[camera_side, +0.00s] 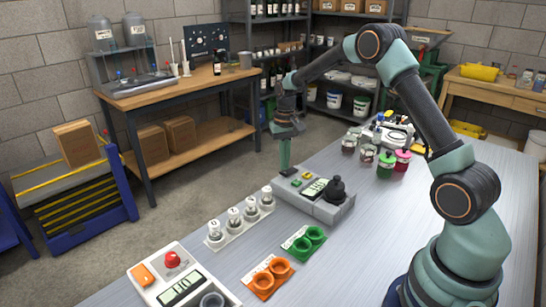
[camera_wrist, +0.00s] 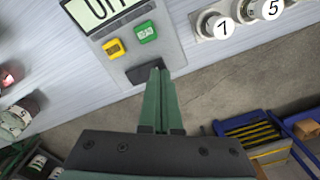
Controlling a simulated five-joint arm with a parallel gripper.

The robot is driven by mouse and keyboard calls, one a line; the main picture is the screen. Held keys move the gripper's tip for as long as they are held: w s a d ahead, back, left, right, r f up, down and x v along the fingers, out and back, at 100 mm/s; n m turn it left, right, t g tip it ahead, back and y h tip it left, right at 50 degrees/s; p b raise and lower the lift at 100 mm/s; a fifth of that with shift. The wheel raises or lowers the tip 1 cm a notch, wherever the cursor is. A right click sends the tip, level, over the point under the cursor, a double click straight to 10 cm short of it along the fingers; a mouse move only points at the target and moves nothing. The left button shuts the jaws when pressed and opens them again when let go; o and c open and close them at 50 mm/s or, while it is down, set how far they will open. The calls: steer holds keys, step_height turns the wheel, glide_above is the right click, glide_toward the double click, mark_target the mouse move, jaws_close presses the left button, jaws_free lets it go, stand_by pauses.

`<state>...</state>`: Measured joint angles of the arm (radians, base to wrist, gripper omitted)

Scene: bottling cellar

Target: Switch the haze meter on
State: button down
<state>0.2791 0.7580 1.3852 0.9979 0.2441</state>
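A grey meter (camera_side: 330,207) with a display, a green and a yellow button and a black knob stands mid-bench; I take it for the haze meter. In the wrist view, its display (camera_wrist: 98,10) is partly cut off and seems to read "OFF". The yellow button (camera_wrist: 114,48) and green button (camera_wrist: 145,31) show below it. A dark rocker switch (camera_wrist: 136,75) sits at the panel's edge. My gripper (camera_side: 285,168) points down at that end of the meter. Its fingers (camera_wrist: 158,70) are shut and empty, with the tips at the dark switch; contact cannot be told.
White numbered bottles or knobs (camera_side: 239,218) stand in a row left of the meter. Green rings (camera_side: 303,242) and orange rings (camera_side: 270,279) lie in front. Another device with a red button (camera_side: 172,260) is at front left. Jars (camera_side: 385,163) stand behind, right.

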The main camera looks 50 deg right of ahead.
steer(key=shift+f, duration=0.95)
steer(key=shift+r, duration=3.05)
steer(key=shift+s+a+r, duration=0.1)
steer(key=shift+a+r, duration=0.1)
steer(key=shift+r, duration=0.2)
steer(key=s+a+r+n+t, duration=0.4)
steer(key=s+a+r, duration=0.6)
steer(key=s+r, duration=0.25)
steer(key=s+a+n+t, duration=0.1)
steer(key=s+a+n, duration=0.1)
steer(key=s, duration=0.5)
steer(key=shift+a+f+t, duration=0.15)
steer(key=shift+a+t, duration=0.15)
steer(key=shift+a, duration=0.4)
